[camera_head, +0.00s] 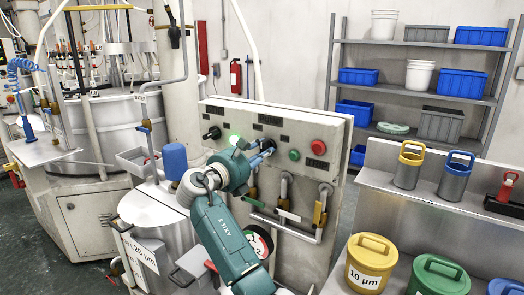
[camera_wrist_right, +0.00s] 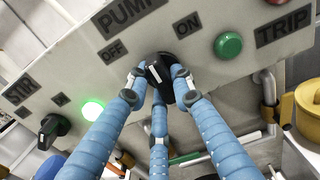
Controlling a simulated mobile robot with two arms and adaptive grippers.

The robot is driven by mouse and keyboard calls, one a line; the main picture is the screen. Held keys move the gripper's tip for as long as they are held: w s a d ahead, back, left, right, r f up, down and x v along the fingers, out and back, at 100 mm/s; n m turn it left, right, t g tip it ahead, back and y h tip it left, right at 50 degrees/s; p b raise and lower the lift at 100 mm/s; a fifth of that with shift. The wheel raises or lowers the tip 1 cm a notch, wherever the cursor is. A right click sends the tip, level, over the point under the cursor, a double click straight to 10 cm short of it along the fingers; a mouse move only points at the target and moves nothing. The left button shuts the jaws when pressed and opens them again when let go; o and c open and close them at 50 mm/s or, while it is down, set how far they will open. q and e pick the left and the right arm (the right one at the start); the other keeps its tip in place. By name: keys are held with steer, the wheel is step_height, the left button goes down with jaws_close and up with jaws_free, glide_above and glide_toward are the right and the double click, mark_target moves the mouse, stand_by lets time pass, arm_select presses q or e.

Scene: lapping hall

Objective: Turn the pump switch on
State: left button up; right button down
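The pump switch (camera_wrist_right: 158,70) is a black rotary knob with a white pointer line, under the PUMP label on a pale panel (camera_head: 290,125). OFF stands at its upper left and ON at its upper right in the right wrist view. The white line leans up-left, toward the OFF side. My right gripper (camera_wrist_right: 160,80) has its blue fingers around the knob, with fingertips against both sides and a third finger below. In the head view the right gripper (camera_head: 265,153) reaches the panel and largely hides the switch. My left gripper is not in view.
A lit green lamp (camera_wrist_right: 93,110) and another black knob (camera_wrist_right: 52,130) sit left of the switch. A green button (camera_wrist_right: 228,45) and a red button (camera_head: 318,147) are to the right. Pipes and valve handles (camera_head: 285,190) project below the panel.

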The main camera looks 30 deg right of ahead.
stand_by(0.3)
steer(key=m, duration=0.3)
steer(key=m+b, duration=0.1)
steer(key=m, duration=0.1)
steer(key=shift+m, duration=0.3)
steer(key=m+b, duration=0.1)
steer(key=m, duration=0.3)
steer(key=m+b, duration=0.1)
steer(key=m, duration=0.1)
steer(key=shift+r+b, duration=0.25)
steer(key=shift+b, duration=0.1)
steer(key=shift+m, duration=0.3)
steer(key=c, duration=1.5)
jaws_free()
